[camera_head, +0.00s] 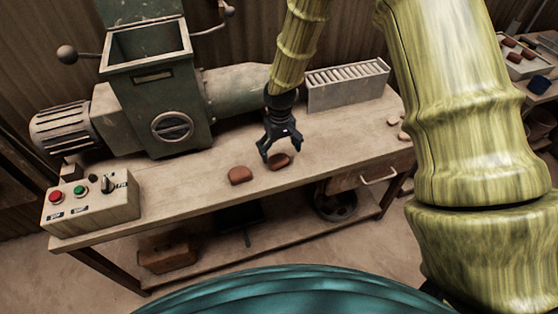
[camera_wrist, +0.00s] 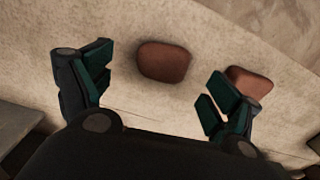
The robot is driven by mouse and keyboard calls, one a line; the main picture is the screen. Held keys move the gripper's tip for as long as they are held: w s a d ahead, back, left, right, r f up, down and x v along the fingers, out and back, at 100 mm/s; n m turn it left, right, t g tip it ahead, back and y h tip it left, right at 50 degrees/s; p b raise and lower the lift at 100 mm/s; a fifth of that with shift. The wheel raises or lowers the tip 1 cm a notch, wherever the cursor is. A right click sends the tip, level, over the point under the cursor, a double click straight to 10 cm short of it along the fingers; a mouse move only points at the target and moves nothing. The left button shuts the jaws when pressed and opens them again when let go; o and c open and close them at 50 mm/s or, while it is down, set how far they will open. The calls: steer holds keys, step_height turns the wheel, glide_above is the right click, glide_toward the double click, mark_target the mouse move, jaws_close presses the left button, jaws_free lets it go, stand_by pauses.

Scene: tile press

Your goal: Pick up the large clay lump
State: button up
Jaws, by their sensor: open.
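Two reddish-brown clay lumps lie side by side on the workbench, a left lump (camera_head: 240,175) and a right lump (camera_head: 281,161) in the head view. They are close in size there. My gripper (camera_head: 281,152) points down with its fingers spread, above and partly in front of the right lump. In the wrist view my gripper (camera_wrist: 160,80) is open and empty. One lump (camera_wrist: 164,62) shows ahead of the gap between the fingers and looks the larger. The other lump (camera_wrist: 252,82) is partly hidden by the right finger.
The wooden workbench (camera_head: 190,195) carries a green machine (camera_head: 160,95) at the back left. A button box (camera_head: 95,205) stands at the bench's left end. A pale slatted rack (camera_head: 347,85) stands behind my gripper. Small pale pieces (camera_head: 393,121) lie at the right. The bench front is clear.

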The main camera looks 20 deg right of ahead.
mark_target(279, 158)
steer(key=shift+a+f+p, duration=0.2)
steer(key=shift+f+p, duration=0.3)
steer(key=shift+f, duration=1.75)
steer(key=c, duration=1.3)
